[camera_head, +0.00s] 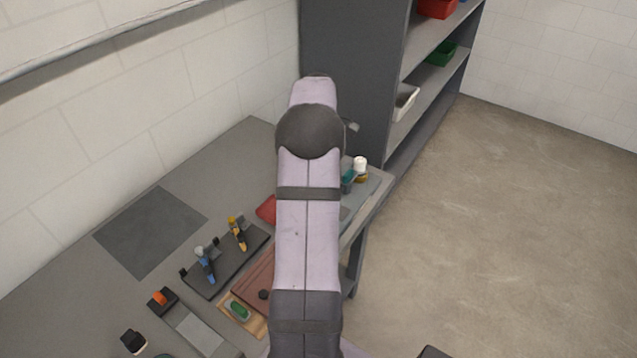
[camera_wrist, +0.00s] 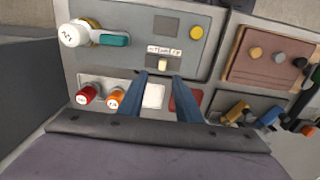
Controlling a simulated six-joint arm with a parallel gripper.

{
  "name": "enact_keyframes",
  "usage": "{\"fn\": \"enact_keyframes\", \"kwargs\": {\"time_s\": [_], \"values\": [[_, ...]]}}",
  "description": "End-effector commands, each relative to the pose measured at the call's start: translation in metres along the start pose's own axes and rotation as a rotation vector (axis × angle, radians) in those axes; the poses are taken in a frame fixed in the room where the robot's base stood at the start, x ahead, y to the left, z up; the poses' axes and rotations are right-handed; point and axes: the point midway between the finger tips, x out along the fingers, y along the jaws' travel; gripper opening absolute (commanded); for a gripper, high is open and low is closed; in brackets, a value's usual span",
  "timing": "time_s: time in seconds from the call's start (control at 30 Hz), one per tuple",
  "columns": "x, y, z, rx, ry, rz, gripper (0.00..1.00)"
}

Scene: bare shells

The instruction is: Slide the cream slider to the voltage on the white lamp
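The cream slider (camera_wrist: 163,63) sits on a grey panel (camera_wrist: 135,64) in the wrist view, just below a white label strip (camera_wrist: 163,50) whose print is too small to read surely. The white lamp (camera_wrist: 73,34) lies at the panel's left with dark characters on its end, blurred here; it also shows in the head view (camera_head: 360,162). My gripper (camera_wrist: 162,74) is open, its two blue fingers apart and pointing at the panel just below the slider. I cannot tell whether a finger touches it. In the head view my arm hides the slider and gripper.
Beside the lamp is a teal block (camera_wrist: 114,40). A yellow knob (camera_wrist: 196,33) and dark window (camera_wrist: 166,26) are on the panel. Red (camera_wrist: 86,95) and orange (camera_wrist: 116,98) cylinders stand below. A brown board (camera_wrist: 268,58) is right. A shelf unit (camera_head: 350,50) stands behind.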

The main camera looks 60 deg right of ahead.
Motion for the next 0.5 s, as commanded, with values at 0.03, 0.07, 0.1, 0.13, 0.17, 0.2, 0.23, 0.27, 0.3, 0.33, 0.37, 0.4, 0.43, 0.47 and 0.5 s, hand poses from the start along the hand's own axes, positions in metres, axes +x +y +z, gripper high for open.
{"fn": "enact_keyframes", "kwargs": {"time_s": [0.03, 0.07, 0.1, 0.13, 0.17, 0.2, 0.23, 0.27, 0.3, 0.33, 0.37, 0.4, 0.43, 0.47, 0.5], "values": [[-0.001, -0.002, 0.002, -0.001, -0.008, -0.013, 0.31], [0.000, -0.002, 0.003, -0.001, -0.010, -0.018, 0.31], [0.001, -0.003, 0.003, -0.002, -0.012, -0.021, 0.31], [0.001, -0.003, 0.004, -0.002, -0.012, -0.022, 0.31], [0.001, -0.003, 0.004, -0.002, -0.012, -0.022, 0.31], [0.002, -0.003, 0.004, -0.002, -0.012, -0.022, 0.31], [0.003, -0.003, 0.004, -0.002, -0.013, -0.022, 0.31], [0.005, -0.003, 0.004, -0.002, -0.013, -0.022, 0.31], [0.007, -0.004, 0.004, -0.001, -0.013, -0.023, 0.31], [0.009, -0.004, 0.004, -0.001, -0.013, -0.022, 0.31], [0.012, -0.004, 0.004, -0.001, -0.013, -0.022, 0.31], [0.016, -0.004, 0.004, -0.001, -0.013, -0.023, 0.31], [0.019, -0.004, 0.004, -0.001, -0.013, -0.023, 0.31], [0.023, -0.004, 0.004, -0.001, -0.013, -0.023, 0.31], [0.028, -0.005, 0.004, -0.001, -0.014, -0.024, 0.31]]}}
